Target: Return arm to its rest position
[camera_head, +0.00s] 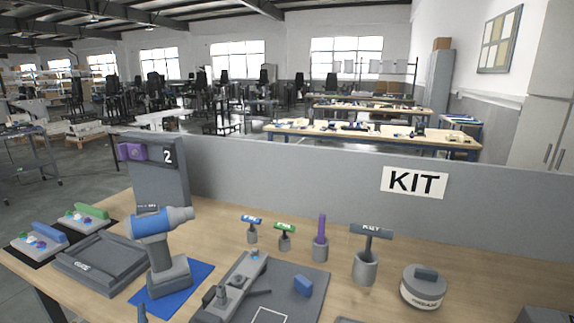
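Neither of my arms nor grippers can be made out in the head view. A small dark blue tip (142,313) pokes up at the bottom edge; I cannot tell what it belongs to. A blue and grey power drill (162,250) stands upright on a blue mat (198,274) at the left of the wooden workbench (215,232).
A grey tray (100,262) lies left of the drill. A grey fixture (232,288) and blue block (303,286) are on a dark mat. Several tools stand in holders, including a purple one (321,232). A round grey canister (423,288) is right. A grey panel (300,175) closes the back.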

